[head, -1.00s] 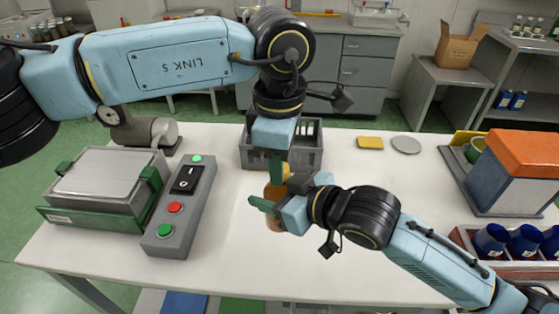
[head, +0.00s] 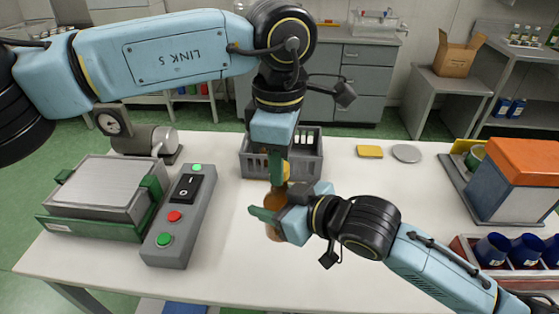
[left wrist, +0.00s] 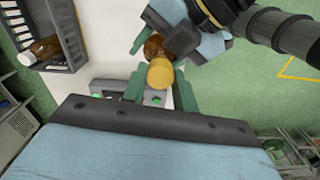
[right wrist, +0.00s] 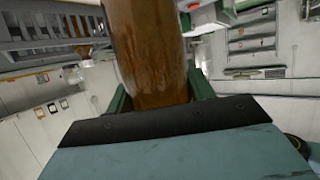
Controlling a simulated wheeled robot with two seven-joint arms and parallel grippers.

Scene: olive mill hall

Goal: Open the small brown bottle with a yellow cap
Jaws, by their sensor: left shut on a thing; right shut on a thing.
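The small brown bottle (head: 275,200) is upright above the white table, in front of the grey crate. My right gripper (head: 268,216) is shut around its body from the right. In the right wrist view the brown body (right wrist: 148,55) fills the space between the fingers. My left gripper (head: 276,166) comes down from above, shut on the yellow cap (left wrist: 160,73). The cap also shows in the head view (head: 287,170), partly hidden by a finger. The cap is at the bottle's top; I cannot tell whether they are apart.
The grey crate (head: 308,165) stands just behind, with another brown bottle (left wrist: 44,48) in it. A control box (head: 180,220) with buttons and a press-like device (head: 97,190) are left. A yellow pad (head: 369,152) and grey disc (head: 406,153) lie back right. The front middle table is clear.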

